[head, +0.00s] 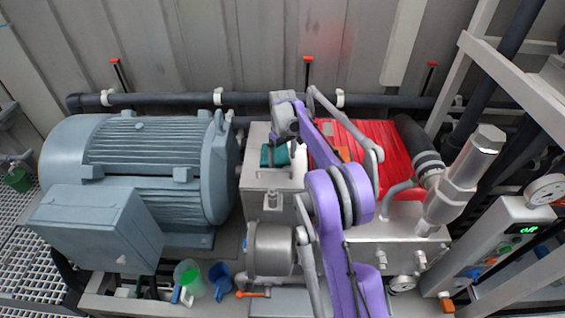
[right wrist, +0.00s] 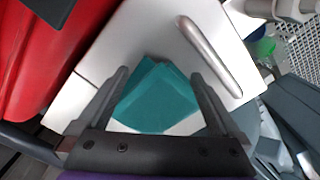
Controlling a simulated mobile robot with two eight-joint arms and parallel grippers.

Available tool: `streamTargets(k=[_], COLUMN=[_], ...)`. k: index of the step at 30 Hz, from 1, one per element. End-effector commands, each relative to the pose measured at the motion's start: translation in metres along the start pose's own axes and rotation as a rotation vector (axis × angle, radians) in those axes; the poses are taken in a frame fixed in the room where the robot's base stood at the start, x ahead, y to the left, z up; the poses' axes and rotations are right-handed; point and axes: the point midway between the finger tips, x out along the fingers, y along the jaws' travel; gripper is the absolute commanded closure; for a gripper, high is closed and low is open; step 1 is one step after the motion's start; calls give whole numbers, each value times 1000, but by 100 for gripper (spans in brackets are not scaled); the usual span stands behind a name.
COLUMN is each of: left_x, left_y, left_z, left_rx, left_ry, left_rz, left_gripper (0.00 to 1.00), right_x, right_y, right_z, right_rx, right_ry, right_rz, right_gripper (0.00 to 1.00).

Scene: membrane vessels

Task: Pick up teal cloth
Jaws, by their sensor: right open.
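The teal cloth (head: 276,155) lies folded on top of the light metal block (head: 262,180) in the middle of the head view. In the right wrist view the teal cloth (right wrist: 156,97) lies between the two dark fingers of my right gripper (right wrist: 160,92). The fingers are apart, one on each side of the cloth. I cannot tell whether they touch it. In the head view my purple right arm reaches up from below, and its gripper (head: 285,135) is over the block at the cloth, partly hidden by its own wrist. My left gripper is not in view.
A large grey-blue motor (head: 150,165) stands left of the block. A red housing (head: 375,150) is close on the right. A metal handle (right wrist: 207,55) rises from the block beside the cloth. Green and blue cups (head: 189,277) stand at the front. A dark pipe runs along the back wall.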

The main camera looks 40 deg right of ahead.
Motion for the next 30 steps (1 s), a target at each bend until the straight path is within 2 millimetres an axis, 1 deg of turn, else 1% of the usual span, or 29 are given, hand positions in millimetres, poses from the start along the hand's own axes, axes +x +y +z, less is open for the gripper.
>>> streamTargets(k=[3, 5, 30], left_x=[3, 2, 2], left_y=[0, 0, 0], left_z=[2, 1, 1], left_rx=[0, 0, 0], left_ry=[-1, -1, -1], left_rz=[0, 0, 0], left_gripper=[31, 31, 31], right_x=[5, 4, 4], right_y=[0, 0, 0], right_z=[0, 0, 0], right_rx=[0, 0, 0], right_ry=[0, 0, 0], right_rz=[0, 0, 0], right_gripper=[1, 6, 82])
